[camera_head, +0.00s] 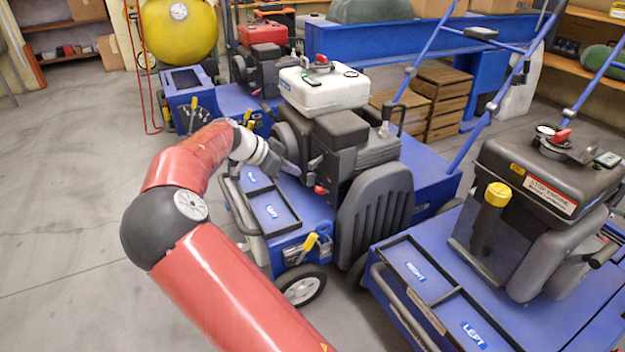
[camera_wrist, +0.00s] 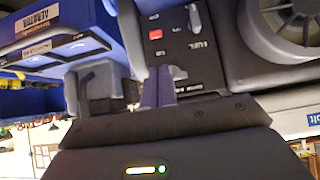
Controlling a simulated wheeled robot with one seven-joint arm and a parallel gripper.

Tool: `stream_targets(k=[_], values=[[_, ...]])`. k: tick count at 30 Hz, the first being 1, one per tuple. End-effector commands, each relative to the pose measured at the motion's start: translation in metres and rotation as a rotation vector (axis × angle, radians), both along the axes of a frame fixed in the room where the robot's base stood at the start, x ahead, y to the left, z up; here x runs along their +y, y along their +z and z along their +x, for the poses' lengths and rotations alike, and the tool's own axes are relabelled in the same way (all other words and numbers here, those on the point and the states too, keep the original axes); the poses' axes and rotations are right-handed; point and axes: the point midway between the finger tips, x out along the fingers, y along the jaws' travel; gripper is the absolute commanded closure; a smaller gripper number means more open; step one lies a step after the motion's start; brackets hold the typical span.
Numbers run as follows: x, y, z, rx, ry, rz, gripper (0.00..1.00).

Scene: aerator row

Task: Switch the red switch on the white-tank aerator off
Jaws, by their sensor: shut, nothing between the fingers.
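The white-tank aerator (camera_head: 325,88) stands mid-picture in the head view, on a blue machine body with a grey engine. The red switch (camera_wrist: 155,34) shows in the wrist view on a dark panel (camera_wrist: 175,55) with small white labels. A grey lever (camera_wrist: 193,18) is beside it. My gripper (camera_head: 292,169) is at the near left side of this engine in the head view. In the wrist view, the shut, empty fingertips (camera_wrist: 158,84) point at the panel, below the red switch in the picture. I cannot tell whether they touch the panel. The switch's on or off position is unclear.
A black-tank aerator (camera_head: 545,175) stands at the right, and a red-tank one (camera_head: 263,33) behind. A round recoil housing (camera_wrist: 290,25) is beside the panel. A red knob (camera_head: 320,190) sits low on the engine. Open floor (camera_head: 70,210) lies at the left.

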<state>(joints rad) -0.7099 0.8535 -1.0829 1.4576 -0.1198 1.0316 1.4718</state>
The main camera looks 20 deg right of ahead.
Motion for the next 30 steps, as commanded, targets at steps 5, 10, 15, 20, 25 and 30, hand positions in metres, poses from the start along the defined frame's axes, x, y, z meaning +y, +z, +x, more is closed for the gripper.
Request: stream_targets(k=[5, 10, 15, 20, 25, 30], values=[[-0.013, -0.013, 0.0, 0.003, -0.003, 0.001, 1.0], [-0.037, -0.035, 0.0, 0.003, -0.004, 0.001, 1.0], [-0.058, -0.053, 0.001, 0.003, -0.002, 0.001, 1.0], [-0.07, -0.064, 0.002, 0.003, 0.0, 0.001, 1.0], [-0.074, -0.067, 0.002, 0.002, 0.001, 0.001, 1.0], [-0.074, -0.067, 0.002, 0.002, 0.001, 0.001, 1.0]])
